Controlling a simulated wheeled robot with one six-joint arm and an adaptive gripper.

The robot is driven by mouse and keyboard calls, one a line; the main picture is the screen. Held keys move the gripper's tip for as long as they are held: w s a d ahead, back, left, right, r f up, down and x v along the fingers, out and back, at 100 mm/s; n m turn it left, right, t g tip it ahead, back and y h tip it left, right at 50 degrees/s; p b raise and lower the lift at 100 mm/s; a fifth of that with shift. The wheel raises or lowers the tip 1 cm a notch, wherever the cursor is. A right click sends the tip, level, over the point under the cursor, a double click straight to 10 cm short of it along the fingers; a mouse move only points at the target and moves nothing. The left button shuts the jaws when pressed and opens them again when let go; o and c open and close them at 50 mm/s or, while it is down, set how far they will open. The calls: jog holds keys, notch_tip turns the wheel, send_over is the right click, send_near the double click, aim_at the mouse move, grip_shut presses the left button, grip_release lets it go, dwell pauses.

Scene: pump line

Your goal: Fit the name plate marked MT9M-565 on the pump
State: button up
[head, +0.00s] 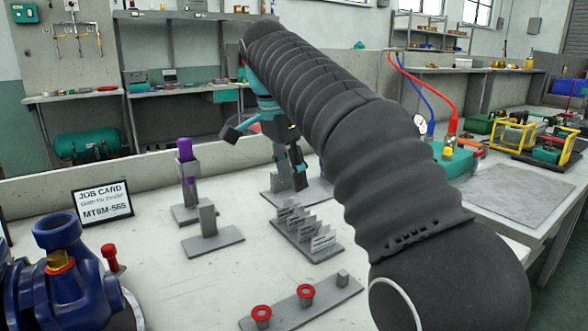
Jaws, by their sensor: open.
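The job card (103,201) on the bench at left reads MT9M-565. The blue pump (75,275) stands at the lower left, cut off by the frame edge, with a brass-coloured fitting on it. A rack (308,246) in the middle of the bench holds several thin upright grey plates; any marks on them are too small to read. My gripper (291,186) is open, pointing down behind the rack, low over a flat grey base. My arm covers part of that area. I see nothing held between the fingers.
A purple-handled tool (186,152) stands in a holder left of my gripper. A grey block stand (210,235) is in front of it. A grey strip (325,303) with red-ringed pieces lies in the foreground. Red and blue hoses (452,95) rise at right.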

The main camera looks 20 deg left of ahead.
jog(key=shift+b+x, duration=1.05)
jog(key=shift+x, duration=1.2)
jog(key=shift+p, duration=0.5)
jog(key=shift+b+x, duration=0.5)
jog(key=shift+x, duration=0.45)
jog(key=shift+r, duration=0.1)
jog(key=shift+p, duration=0.3)
grip_shut()
